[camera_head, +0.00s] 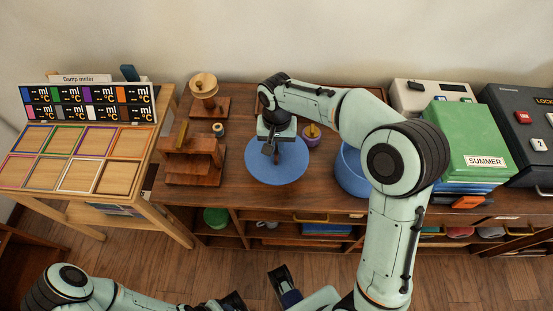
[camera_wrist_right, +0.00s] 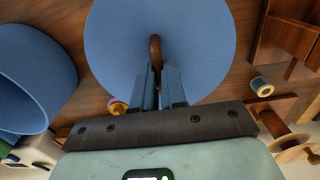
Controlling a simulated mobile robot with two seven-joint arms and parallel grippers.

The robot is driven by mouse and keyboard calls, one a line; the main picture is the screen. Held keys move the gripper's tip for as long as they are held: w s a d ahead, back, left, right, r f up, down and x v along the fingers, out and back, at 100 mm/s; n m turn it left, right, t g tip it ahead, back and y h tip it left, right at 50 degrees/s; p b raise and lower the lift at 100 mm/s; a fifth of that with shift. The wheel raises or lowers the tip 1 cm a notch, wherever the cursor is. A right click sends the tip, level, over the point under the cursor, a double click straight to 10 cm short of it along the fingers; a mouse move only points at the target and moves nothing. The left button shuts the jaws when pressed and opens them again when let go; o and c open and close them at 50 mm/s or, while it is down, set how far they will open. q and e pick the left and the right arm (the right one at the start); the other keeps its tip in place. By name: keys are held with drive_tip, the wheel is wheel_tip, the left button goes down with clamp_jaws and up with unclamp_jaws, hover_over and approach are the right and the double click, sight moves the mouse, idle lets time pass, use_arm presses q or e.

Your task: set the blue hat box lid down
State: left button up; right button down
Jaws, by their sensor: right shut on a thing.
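The blue hat box lid (camera_head: 277,172) is a flat round disc over the middle of the wooden top. My right gripper (camera_head: 273,152) is above it, shut on its brown handle. The handle (camera_wrist_right: 155,48) shows between the fingers in the right wrist view, with the lid (camera_wrist_right: 195,40) level beyond them. I cannot tell whether the lid touches the wood. The open blue hat box (camera_head: 347,172) stands right of the lid, partly behind my right arm; it also shows in the right wrist view (camera_wrist_right: 35,75). My left arm is low in the head view; its finger state is unclear.
A wooden stand (camera_head: 192,160) is close left of the lid, with a small spool (camera_head: 218,130) behind it. A purple pot (camera_head: 311,138) is close at the lid's right. Green and blue boxes (camera_head: 463,145) stand farther right. The front edge is just below the lid.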

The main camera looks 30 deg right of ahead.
sight(277, 159)
wheel_tip(277, 159, down, 7)
drive_tip(key=shift+r+b, duration=0.15)
drive_tip(key=shift+b, duration=0.25)
drive_tip(key=c, duration=1.2)
unclamp_jaws()
wheel_tip(277, 159, up, 12)
drive_tip(key=shift+r+p, duration=0.1)
drive_tip(key=shift+p, duration=0.8)
